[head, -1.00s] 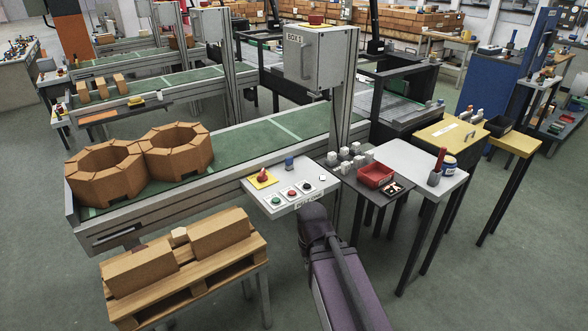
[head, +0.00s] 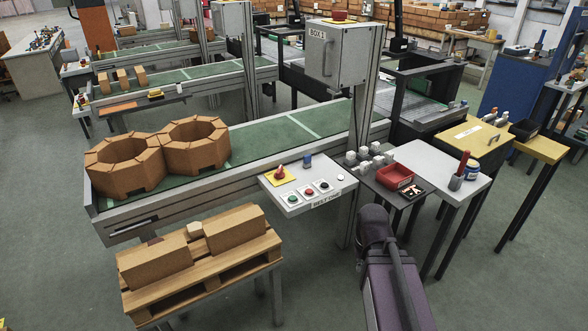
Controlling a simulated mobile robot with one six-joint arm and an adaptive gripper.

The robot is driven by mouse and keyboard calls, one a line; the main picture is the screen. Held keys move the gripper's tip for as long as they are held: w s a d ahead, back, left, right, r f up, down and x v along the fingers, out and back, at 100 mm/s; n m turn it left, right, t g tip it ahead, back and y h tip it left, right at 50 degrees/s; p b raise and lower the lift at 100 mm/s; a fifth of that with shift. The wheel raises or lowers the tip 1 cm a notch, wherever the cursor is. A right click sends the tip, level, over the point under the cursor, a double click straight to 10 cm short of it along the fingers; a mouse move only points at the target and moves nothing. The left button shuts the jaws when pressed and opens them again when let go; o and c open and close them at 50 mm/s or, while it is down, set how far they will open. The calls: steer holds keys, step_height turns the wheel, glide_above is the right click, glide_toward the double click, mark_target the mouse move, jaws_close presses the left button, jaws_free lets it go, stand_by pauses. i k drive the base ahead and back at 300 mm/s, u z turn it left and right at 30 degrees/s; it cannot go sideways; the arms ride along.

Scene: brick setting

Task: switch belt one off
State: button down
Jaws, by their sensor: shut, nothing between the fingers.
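The belt one control panel (head: 275,184), labelled "BELT ONE", is a light grey plate in the middle of the head view. It bears a green button (head: 293,195), a red button (head: 308,190) and a black button (head: 323,186) in a row. Behind them is a red switch (head: 281,172) on a yellow plate. A blue knob (head: 307,161) and a small white button (head: 340,177) are also on it. The green belt (head: 260,143) runs behind. My arm shows to the right of and in front of the panel. My gripper's fingers are not visible.
Orange octagonal brick rings (head: 195,146) sit on the belt. A pallet (head: 205,279) with bricks stands in front at left. Right of the panel are a dark stand with a red tray (head: 394,175), a white table (head: 430,156) and a grey box (head: 336,54) on a post.

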mark_target(279, 175)
steer(key=u, duration=0.05)
steer(key=i, duration=1)
steer(key=z, duration=0.05)
